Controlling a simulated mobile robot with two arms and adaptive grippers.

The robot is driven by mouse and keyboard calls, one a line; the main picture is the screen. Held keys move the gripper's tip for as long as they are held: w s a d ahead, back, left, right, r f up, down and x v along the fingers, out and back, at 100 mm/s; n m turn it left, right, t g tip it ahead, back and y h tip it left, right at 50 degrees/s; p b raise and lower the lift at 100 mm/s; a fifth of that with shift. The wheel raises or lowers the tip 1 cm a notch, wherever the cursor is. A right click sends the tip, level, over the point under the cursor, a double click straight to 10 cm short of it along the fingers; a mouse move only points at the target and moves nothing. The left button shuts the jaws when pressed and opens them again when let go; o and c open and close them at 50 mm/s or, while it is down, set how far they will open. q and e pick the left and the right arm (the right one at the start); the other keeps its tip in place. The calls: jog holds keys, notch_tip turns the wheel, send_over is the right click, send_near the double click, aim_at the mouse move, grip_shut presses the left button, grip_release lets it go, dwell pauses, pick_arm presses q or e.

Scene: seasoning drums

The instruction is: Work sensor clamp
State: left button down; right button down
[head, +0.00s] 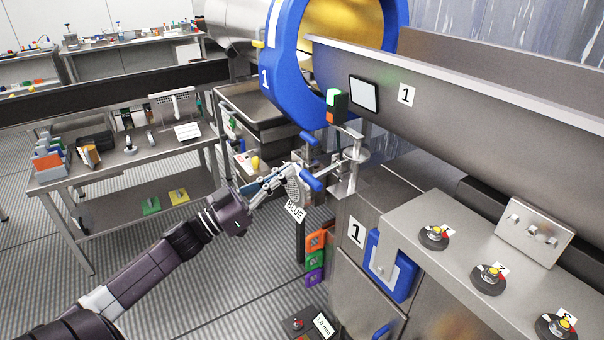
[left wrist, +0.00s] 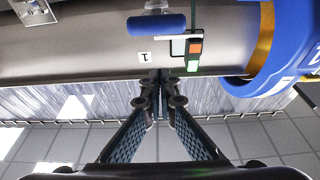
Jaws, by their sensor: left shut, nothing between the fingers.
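The sensor clamp (head: 347,165) is a metal bracket with blue handles beside the blue drum ring. One blue handle (head: 312,181) is at its lower left, another (head: 310,138) above it. A blue handle also shows at the top of the left wrist view (left wrist: 157,24). A sensor block (head: 333,105) in green, white and orange stands above the clamp; it also shows in the left wrist view (left wrist: 194,52). My left gripper (head: 288,172) is shut and empty, just left of the lower handle; I cannot tell whether it touches. My right gripper is out of view.
The blue drum ring (head: 283,70) and long steel trough (head: 470,90) are above and right. A grey ledge with knobs (head: 434,238) is at right. A "BLUE" tag (head: 295,211) hangs below the gripper.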

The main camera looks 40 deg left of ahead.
aim_at(302, 177)
pick_arm(q)
jog(key=shift+w+d+f+p, duration=0.3)
jog(key=shift+w+f, duration=0.1)
jog(key=shift+w, duration=0.35)
jog(key=shift+w+d+f+p, duration=0.3)
jog(key=shift+w+d+f, duration=0.1)
jog(key=shift+w, duration=0.3)
jog(key=shift+w+d+f+p, duration=0.3)
jog(key=shift+w+f, duration=0.1)
jog(key=shift+w, duration=0.35)
jog(key=shift+f, duration=0.1)
